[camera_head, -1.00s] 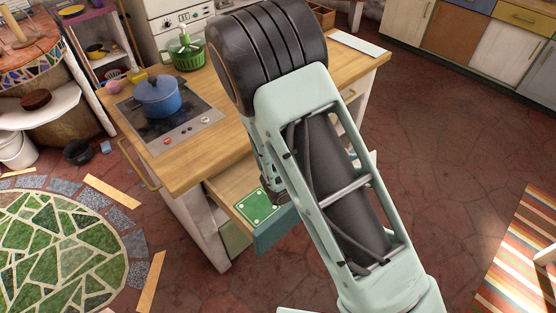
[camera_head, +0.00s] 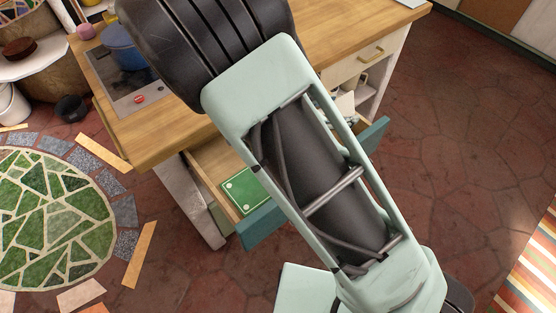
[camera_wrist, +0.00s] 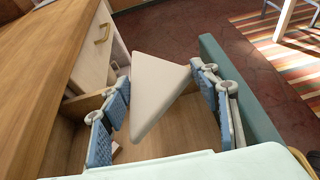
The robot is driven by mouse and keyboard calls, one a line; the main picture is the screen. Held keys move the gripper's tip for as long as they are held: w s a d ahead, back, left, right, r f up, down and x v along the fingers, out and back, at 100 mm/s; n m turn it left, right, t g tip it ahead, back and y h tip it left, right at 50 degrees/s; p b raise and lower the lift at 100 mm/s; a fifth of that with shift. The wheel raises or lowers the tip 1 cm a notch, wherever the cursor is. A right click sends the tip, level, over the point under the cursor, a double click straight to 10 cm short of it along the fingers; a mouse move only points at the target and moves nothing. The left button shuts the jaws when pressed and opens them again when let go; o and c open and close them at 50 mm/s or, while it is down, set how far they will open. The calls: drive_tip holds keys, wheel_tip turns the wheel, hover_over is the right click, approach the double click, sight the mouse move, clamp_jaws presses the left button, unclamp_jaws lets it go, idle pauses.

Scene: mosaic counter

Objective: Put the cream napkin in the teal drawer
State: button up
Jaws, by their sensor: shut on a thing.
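The cream napkin (camera_wrist: 158,88) is a folded triangle between the blue-padded fingers of my gripper (camera_wrist: 163,102) in the wrist view. My gripper is shut on it and holds it over the open drawer; I cannot tell its height above the bottom. The teal drawer (camera_head: 262,232) is pulled out of the wooden-topped counter. Its teal front also shows at the right in the wrist view (camera_wrist: 240,95). In the head view my arm hides the gripper and the drawer's middle.
A green patterned flat item (camera_head: 245,192) lies in the drawer's left end. The wooden countertop (camera_head: 335,32) is beside and above the drawer, with a blue pot (camera_head: 122,48) on the hob. A striped rug (camera_head: 535,265) lies at right. The red floor before the drawer is clear.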

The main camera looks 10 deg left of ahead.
drive_tip(key=shift+a+f+t+y+b, duration=0.3)
drive_tip(key=shift+a+f+b, duration=0.7)
drive_tip(key=shift+a, duration=0.25)
wheel_tip(320, 180, down, 10)
drive_tip(key=shift+r+b, duration=0.1)
drive_tip(key=shift+b, duration=0.7)
drive_tip(key=o, duration=0.9)
drive_tip(key=shift+f, duration=0.2)
drive_tip(key=shift+o, duration=0.2)
drive_tip(key=shift+r, duration=0.3)
drive_tip(key=p+v, duration=0.1)
drive_tip(key=v, duration=1.1)
